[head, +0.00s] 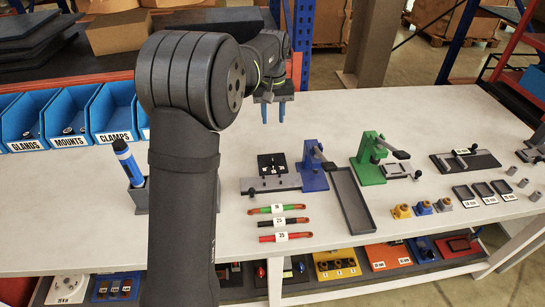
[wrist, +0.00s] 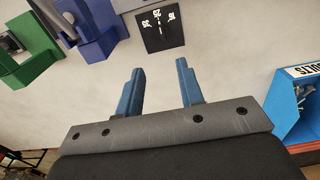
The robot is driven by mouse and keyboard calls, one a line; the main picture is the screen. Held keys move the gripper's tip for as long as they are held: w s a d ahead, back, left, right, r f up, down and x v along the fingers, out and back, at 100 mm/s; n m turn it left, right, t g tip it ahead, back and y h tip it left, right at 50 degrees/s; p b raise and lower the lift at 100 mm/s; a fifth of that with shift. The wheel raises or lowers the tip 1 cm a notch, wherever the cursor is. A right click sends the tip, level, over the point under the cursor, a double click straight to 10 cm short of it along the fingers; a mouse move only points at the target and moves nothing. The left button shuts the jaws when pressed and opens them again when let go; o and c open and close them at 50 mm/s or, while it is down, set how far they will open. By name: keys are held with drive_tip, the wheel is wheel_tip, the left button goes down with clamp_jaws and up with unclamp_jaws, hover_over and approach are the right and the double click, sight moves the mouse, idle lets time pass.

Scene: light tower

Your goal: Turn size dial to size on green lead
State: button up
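The green lead (head: 264,210) lies on the bench in front of the fixture, with a white tag that seems to read 16. My gripper (head: 273,112) is open and empty, held above the bench behind the dial. In the wrist view its blue fingers (wrist: 159,82) are apart, with the dial beyond them.
A black lead (head: 270,222) and a red lead (head: 268,239) lie beside the green one. A blue press (head: 314,172), long grey tray (head: 352,200) and green press (head: 370,165) stand right of the dial. Blue bins (head: 112,110) and a blue marker (head: 127,160) are left.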

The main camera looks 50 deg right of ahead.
sight(273, 160)
wheel_tip(273, 160, down, 17)
drive_tip(key=shift+f, duration=0.2)
idle(0.3)
clamp_jaws()
